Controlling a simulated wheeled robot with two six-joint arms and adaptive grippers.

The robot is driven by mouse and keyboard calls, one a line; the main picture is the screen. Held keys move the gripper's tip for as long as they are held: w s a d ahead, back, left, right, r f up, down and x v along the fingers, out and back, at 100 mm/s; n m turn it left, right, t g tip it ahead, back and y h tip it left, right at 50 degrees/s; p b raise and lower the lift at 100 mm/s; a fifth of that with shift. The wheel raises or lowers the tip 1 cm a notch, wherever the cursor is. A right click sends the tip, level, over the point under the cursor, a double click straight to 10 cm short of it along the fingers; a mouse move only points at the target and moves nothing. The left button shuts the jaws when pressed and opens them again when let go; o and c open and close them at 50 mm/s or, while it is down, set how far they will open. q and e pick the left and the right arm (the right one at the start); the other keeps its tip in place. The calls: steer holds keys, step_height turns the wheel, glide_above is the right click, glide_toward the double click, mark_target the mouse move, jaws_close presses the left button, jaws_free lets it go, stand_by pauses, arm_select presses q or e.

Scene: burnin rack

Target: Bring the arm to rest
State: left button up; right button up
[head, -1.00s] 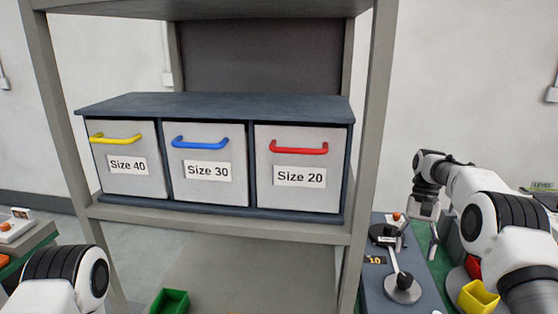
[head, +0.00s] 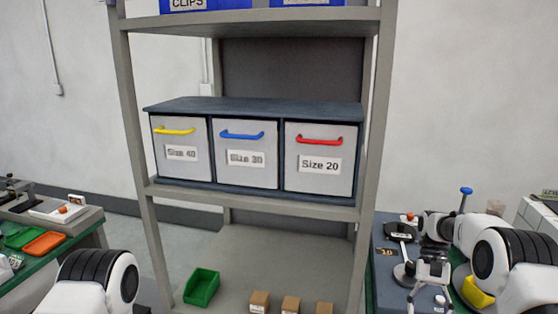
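My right arm reaches in from the right edge. Its gripper (head: 430,281) points down beside the dark grey bench at the right, and its fingers look spread with nothing between them. A round device on a stand is close to its left. My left arm shows only as a white and black joint at the lower left; its gripper is out of the picture.
A shelf rack (head: 372,150) holds a cabinet (head: 250,108) with drawers labelled Size 40, Size 30 and Size 20, all shut. A green bin (head: 201,287) and small cardboard boxes (head: 290,304) sit on the lower shelf. A yellow bin (head: 476,292) is under my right arm.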

steer(key=s+a+f+n+g, duration=0.1)
steer(key=s+a+f, duration=0.2)
steer(key=s+f, duration=0.6)
steer(key=s+a+f+n+g, duration=0.1)
steer(key=s+a+f, duration=0.3)
steer(key=s+f, duration=0.5)
steer(key=s+a+f+n+t+h, duration=0.1)
steer(key=s+f+t, duration=0.1)
steer(key=s, duration=0.8)
steer(key=s+a+f+n+t+h, duration=0.1)
steer(key=s+a+f+t, duration=0.1)
steer(key=s, duration=0.8)
steer(key=w+t, duration=0.5)
steer(key=shift+d+r+n, duration=0.2)
steer(key=shift+r+n, duration=0.05)
steer(key=shift+n, duration=0.05)
